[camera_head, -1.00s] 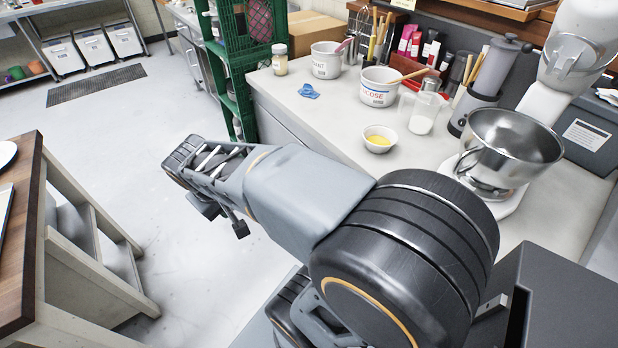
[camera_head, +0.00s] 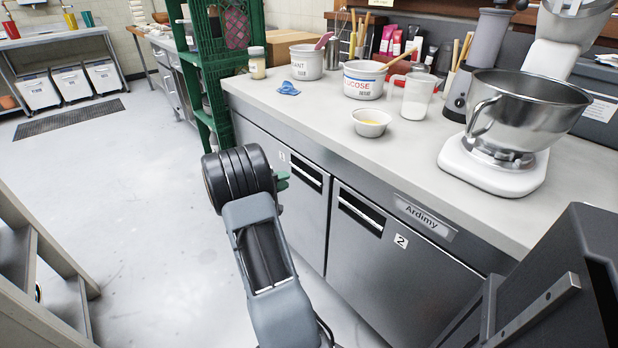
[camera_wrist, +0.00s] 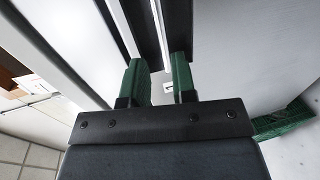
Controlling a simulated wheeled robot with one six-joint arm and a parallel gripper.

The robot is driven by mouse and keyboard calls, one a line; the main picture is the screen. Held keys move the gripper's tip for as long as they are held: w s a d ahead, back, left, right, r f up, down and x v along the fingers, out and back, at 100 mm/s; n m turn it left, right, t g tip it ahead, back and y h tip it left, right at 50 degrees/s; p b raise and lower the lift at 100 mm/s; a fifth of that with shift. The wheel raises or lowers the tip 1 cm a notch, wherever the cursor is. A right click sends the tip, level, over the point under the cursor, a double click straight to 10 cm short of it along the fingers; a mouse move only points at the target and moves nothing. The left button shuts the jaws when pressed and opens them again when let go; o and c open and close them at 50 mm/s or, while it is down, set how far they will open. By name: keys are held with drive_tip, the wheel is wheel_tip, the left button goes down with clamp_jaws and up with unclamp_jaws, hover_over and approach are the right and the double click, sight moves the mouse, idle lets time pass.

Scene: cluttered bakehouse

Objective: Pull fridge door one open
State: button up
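Fridge door one (camera_head: 298,205) is the left grey metal door under the counter, and it looks shut. Its dark recessed handle slot (camera_head: 307,172) with a light bar is near the top, beside a small number label. My gripper (camera_head: 282,180) is just in front of this door; its green tips partly show past my black wrist. In the wrist view, the two green fingers of my gripper (camera_wrist: 157,68) are apart with a gap between them. The dark handle slot and its pale bar (camera_wrist: 159,25) lie straight ahead. I cannot tell whether the fingers touch the bar.
Fridge door two (camera_head: 375,265), labelled 2, is to the right. The counter (camera_head: 420,155) above holds tubs, a small bowl and a stand mixer (camera_head: 510,130). The floor (camera_head: 130,190) to the left is clear.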

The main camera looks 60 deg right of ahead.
sight(304, 174)
drive_tip(key=b+x, duration=0.1)
drive_tip(key=x, duration=1)
drive_tip(key=shift+s+d, duration=0.15)
drive_tip(key=shift+d, duration=0.05)
drive_tip(key=shift+c, duration=0.3)
clamp_jaws()
